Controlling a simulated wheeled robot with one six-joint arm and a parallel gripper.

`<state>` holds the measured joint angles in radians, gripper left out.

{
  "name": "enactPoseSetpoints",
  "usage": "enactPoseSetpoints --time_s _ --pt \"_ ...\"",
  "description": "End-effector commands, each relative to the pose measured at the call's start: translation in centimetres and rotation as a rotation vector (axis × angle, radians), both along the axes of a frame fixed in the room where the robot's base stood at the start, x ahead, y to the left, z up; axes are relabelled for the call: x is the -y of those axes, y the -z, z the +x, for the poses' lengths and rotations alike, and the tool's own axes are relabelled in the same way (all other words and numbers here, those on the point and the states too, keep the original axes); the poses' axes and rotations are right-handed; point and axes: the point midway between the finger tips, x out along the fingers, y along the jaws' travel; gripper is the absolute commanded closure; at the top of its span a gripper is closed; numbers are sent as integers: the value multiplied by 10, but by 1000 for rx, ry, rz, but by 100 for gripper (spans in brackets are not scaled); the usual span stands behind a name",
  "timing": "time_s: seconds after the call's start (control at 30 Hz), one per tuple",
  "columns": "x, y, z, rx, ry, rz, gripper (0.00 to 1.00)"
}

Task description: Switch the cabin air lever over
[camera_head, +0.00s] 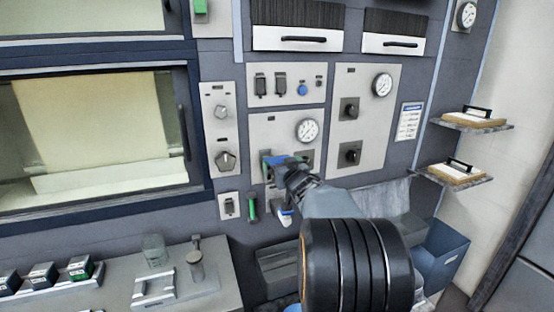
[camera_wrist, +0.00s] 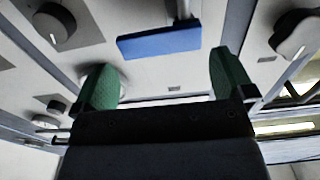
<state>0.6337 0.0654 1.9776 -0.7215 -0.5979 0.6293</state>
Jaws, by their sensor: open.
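A lever with a flat blue handle (camera_wrist: 160,41) on a metal stem juts from a pale panel in the wrist view. Its label cannot be read. My gripper (camera_wrist: 163,60) is open, with its two green fingers apart. The blue handle lies between the lines of the fingers, just past their tips, and no contact shows. In the head view my gripper (camera_head: 274,168) is at the panel below a round gauge (camera_head: 309,130). My wrist hides much of the lever there.
Knobs (camera_head: 225,160) sit on a panel to the left, and two more (camera_head: 349,109) to the right. A green handle (camera_head: 252,207) hangs just below my gripper. Shelves (camera_head: 470,121) jut out at right. A bench (camera_head: 215,290) with small items stands below left.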

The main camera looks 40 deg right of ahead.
Motion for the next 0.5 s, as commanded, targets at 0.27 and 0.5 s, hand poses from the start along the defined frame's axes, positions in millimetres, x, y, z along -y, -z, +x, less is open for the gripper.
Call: enactPoseSetpoints --time_s 0.27,0.5 --pt "9 -1 36 0 0 0 0" --pt "12 0 47 0 1 -1 0"
